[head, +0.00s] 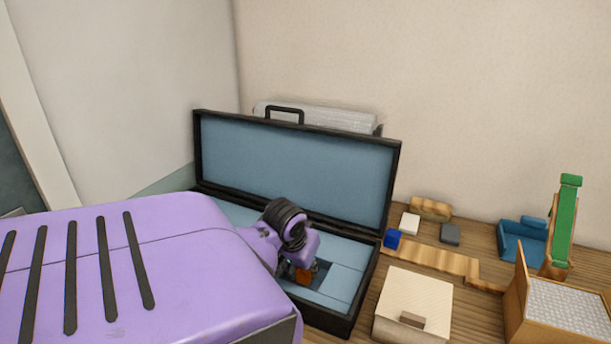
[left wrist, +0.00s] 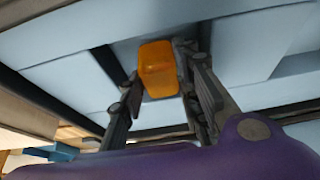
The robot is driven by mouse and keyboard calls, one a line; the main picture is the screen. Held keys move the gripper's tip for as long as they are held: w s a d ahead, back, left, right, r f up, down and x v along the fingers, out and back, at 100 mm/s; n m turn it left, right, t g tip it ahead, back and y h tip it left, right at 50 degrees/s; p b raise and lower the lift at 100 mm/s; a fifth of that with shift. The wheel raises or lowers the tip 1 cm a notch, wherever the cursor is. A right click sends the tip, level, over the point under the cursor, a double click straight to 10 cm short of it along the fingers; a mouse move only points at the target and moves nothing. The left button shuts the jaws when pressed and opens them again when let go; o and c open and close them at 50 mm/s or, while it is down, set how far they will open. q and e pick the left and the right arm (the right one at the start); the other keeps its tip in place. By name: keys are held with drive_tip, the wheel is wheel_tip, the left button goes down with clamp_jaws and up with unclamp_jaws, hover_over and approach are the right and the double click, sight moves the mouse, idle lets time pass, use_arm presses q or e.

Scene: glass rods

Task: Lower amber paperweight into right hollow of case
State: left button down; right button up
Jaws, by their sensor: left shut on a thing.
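The amber paperweight (left wrist: 158,70) is an orange block between the two fingers of my left gripper (left wrist: 155,85), which is shut on it. In the head view the paperweight (head: 303,276) shows under my left gripper (head: 298,268), over a dark hollow in the right part of the case (head: 345,322). The case is black with a light blue lining, and its lid (head: 300,175) stands open at the back. I cannot tell whether the paperweight touches the hollow's floor. My purple arm hides the left part of the case. My right gripper is not in view.
Right of the case are a pale lidded box (head: 415,295), a small blue block (head: 393,238), a white block (head: 410,223) and a dark grey block (head: 450,233). Farther right stand a blue holder (head: 520,243), a green-topped upright piece (head: 565,225) and an open wooden box (head: 520,305).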

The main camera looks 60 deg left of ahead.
use_arm(q)
drive_tip(key=shift+f, duration=0.4)
drive_tip(key=c, duration=1.2)
unclamp_jaws()
drive_tip(key=v, duration=1.2)
drive_tip(key=shift+s+d, duration=0.1)
